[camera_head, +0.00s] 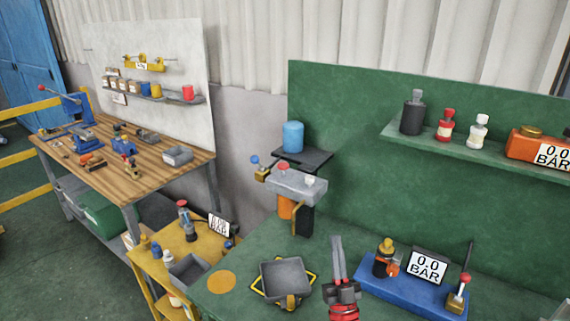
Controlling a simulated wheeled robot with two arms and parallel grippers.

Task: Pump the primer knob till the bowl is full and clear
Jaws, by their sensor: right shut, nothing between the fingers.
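A grey filter head (297,184) is mounted at the green back panel. A red knob (283,168) and a white knob (310,181) stand on its top; I cannot tell for sure which is the primer knob. Below the head hang an orange cylinder (286,207) and a dark cylinder (304,221); a clear bowl and its fill level cannot be made out. My right gripper (337,240) points up over the green bench, to the right of and in front of the head, apart from it. It is shut and empty. My left gripper is not in view.
A grey tray (286,276) sits on the bench left of my right gripper. A blue gauge block (410,290) reading 0.0 BAR stands to the right. A blue cup (293,137) sits on a dark bracket above the head. A green shelf (460,150) holds bottles.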

